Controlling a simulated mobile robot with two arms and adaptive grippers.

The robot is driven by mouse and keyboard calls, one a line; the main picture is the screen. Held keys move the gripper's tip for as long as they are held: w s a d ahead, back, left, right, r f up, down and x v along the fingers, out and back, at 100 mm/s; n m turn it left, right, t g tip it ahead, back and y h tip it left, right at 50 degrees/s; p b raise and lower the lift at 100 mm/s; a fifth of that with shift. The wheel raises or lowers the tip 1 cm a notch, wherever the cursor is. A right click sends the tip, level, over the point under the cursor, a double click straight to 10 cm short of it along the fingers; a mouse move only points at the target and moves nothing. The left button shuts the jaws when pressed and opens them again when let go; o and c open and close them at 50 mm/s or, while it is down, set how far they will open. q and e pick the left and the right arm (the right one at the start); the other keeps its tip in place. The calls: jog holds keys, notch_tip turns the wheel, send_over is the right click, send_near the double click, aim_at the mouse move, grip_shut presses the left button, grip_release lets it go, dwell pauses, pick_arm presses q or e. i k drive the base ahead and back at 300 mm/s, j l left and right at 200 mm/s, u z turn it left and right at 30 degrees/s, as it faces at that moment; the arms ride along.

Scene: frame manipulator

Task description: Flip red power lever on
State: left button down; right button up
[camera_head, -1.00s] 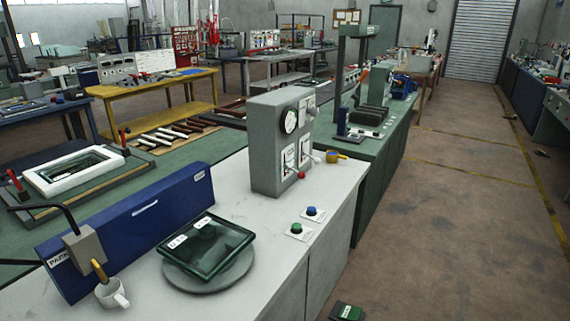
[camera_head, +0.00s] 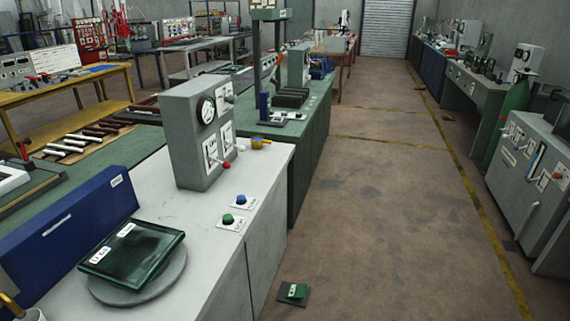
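A grey control box (camera_head: 185,140) with a round dial (camera_head: 206,109) stands on the white counter left of centre. A small red knob (camera_head: 227,166) sticks out low on its front, likely the end of the red lever. A pale knob (camera_head: 241,148) sits beside it to the right. The lever's shaft and its position are too small to tell. Neither of my grippers is in view.
A green button (camera_head: 227,219) and a blue button (camera_head: 240,199) sit on the white counter (camera_head: 205,262). A dark green tray (camera_head: 140,255) lies on a round plate. A small green pedal-like block (camera_head: 295,292) is on the floor. The aisle (camera_head: 390,200) is clear.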

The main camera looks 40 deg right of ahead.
aim_at(226, 165)
jog(key=z, duration=0.75)
jog(key=i+l+u, duration=0.8)
jog(key=l, duration=0.2)
